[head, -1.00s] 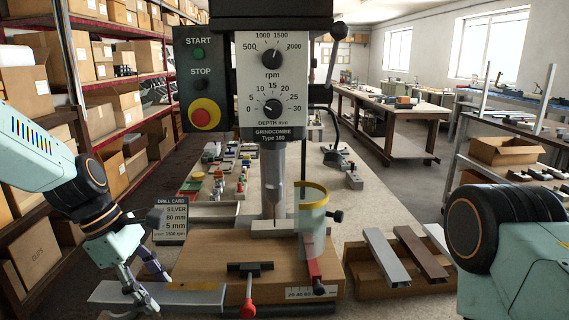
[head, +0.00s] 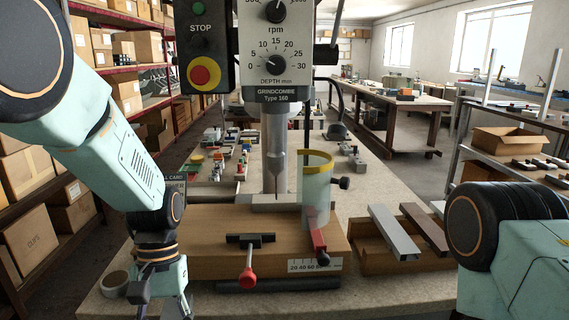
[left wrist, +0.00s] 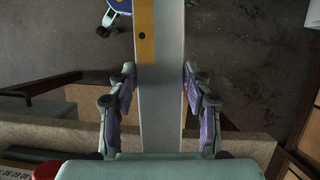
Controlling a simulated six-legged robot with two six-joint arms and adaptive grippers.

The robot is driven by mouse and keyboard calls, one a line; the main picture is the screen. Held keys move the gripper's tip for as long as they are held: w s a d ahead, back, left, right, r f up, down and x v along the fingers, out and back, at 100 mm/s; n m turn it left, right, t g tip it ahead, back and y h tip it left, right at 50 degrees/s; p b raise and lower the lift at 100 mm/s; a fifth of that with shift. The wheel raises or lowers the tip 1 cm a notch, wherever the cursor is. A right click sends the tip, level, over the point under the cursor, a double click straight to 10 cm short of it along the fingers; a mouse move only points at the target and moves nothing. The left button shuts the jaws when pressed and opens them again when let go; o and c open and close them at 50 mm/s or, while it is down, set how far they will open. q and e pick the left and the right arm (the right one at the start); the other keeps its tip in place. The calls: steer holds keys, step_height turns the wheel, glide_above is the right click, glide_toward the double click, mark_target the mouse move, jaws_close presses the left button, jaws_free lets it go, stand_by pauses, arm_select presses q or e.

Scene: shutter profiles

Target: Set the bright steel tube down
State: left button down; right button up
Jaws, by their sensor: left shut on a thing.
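The bright steel tube (left wrist: 160,60) runs up the middle of the left wrist view, with a yellow patch and a small dark spot on it. My left gripper (left wrist: 159,85) is shut on it, a finger against each side. In the head view my left gripper (head: 160,300) is at the bottom left, left of the drill's wooden base; its fingertips and the tube are cut off by the picture's lower edge. The tube's ends and what lies directly under it cannot be made out. My right gripper is out of view.
The drill's wooden base (head: 205,245) carries a red-tipped clamp handle (head: 248,278) and a yellow-rimmed guard (head: 316,190). A wooden tray (head: 370,262) with a grey and a brown profile stands to the right. A small round container (head: 115,284) stands near the gripper.

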arm_select(q)
steer(key=s+d+f+m+b, duration=0.1)
steer(key=s+f+b, duration=0.1)
steer(key=f, duration=0.9)
steer(key=s+f+m+b, duration=0.1)
steer(key=s+f+b, duration=0.2)
steer(key=f, duration=0.9)
steer(key=shift+s+d+y, duration=0.35)
steer(key=shift+s+y, duration=0.05)
steer(key=shift+s, duration=0.45)
